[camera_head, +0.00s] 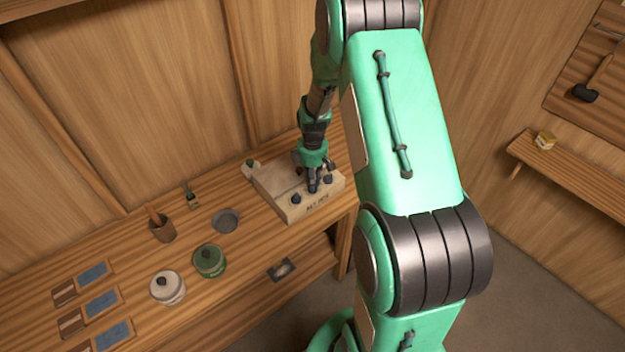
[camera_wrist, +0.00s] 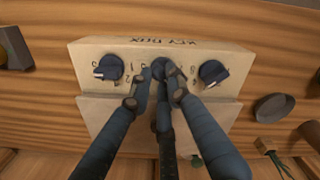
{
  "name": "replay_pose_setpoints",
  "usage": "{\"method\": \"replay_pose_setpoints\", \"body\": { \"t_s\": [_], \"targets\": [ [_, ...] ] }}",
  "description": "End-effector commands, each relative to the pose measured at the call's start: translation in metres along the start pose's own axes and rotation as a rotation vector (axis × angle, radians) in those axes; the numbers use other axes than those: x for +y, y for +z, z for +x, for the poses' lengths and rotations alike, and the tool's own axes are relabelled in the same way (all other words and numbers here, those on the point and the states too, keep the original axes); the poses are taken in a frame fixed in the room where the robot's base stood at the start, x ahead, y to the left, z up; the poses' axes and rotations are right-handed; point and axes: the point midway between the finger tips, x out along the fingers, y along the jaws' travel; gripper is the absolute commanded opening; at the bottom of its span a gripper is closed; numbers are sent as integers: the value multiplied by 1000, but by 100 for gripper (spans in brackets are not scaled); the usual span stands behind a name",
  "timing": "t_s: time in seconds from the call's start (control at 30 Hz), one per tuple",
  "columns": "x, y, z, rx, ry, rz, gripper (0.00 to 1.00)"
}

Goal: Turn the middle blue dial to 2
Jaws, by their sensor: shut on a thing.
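A beige box (camera_head: 272,183) with dark lettering stands on the wooden bench; its dial face fills the middle of the wrist view (camera_wrist: 90,46). Three dark blue dials sit in a row. My gripper (camera_wrist: 161,76) is shut on the middle dial (camera_wrist: 160,65), with fingers on both sides of it. They hide most of that dial and its pointer, so I cannot read its setting. The left dial (camera_wrist: 109,68) and right dial (camera_wrist: 213,73) are free, with numbers around them. In the head view my gripper (camera_head: 313,184) reaches down onto the box.
On the bench to the left are a dark round dish (camera_head: 226,220), a brown cup (camera_head: 161,228), a green jar (camera_head: 209,260), a white jar (camera_head: 168,287) and several blue-and-brown cards (camera_head: 103,303). A wall shelf (camera_head: 580,175) is at right. The wooden wall stands behind the box.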

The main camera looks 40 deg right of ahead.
Motion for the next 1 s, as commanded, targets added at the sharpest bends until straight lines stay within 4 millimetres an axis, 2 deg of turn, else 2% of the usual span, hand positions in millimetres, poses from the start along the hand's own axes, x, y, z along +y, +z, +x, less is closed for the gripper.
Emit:
{"method": "replay_pose_setpoints", "body": {
  "t_s": [0.37,0.4,0.5,0.83,1.0],
  "targets": [
    [1,0,-1,1,2,9,0],
    [1,0,-1,1,2,8,19],
    [1,0,-1,0,1,8,36],
    [0,0,-1,0,1,8,36],
    [1,0,-8,1,2,8,36]
  ]
}}
